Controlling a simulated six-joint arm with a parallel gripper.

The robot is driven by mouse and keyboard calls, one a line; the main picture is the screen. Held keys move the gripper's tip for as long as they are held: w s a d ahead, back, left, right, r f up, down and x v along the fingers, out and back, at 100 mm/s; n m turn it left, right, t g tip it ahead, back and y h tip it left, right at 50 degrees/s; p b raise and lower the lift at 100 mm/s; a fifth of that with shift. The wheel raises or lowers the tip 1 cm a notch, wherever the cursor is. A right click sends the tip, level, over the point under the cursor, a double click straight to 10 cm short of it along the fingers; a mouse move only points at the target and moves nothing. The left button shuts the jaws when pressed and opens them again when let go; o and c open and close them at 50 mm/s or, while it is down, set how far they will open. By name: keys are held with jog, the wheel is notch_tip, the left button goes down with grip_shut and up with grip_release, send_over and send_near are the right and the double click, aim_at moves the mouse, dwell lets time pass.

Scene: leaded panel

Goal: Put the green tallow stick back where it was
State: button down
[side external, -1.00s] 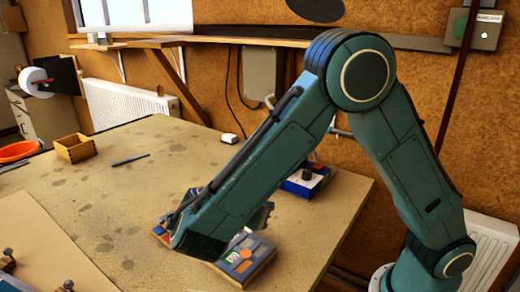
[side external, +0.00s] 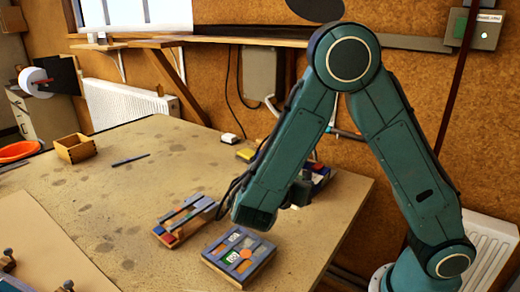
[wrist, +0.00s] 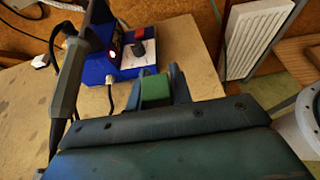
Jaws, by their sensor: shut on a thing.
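My gripper (wrist: 157,92) is shut on the green tallow stick (wrist: 155,87), which shows as a green block between the two fingers in the wrist view. In the side view my gripper (side external: 300,192) is partly behind my forearm, over the right part of the table near the soldering station, and I cannot make out the stick there.
A blue soldering station (wrist: 133,48) stands close by, with an iron (wrist: 66,85) at left in the wrist view. Two shallow trays of coloured pieces, left (side external: 166,240) and right (side external: 240,283), lie near the front. A wooden box (side external: 76,149) and pen (side external: 130,160) lie farther left.

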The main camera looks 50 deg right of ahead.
jog(key=shift+f, duration=1.9)
jog(key=shift+f, duration=0.15)
jog(key=shift+f, duration=1.6)
jog(key=shift+f, duration=0.1)
jog(key=c, duration=1.3)
grip_release()
jog(key=shift+o, duration=0.2)
jog(key=shift+a, duration=0.1)
jog(key=v, duration=1.2)
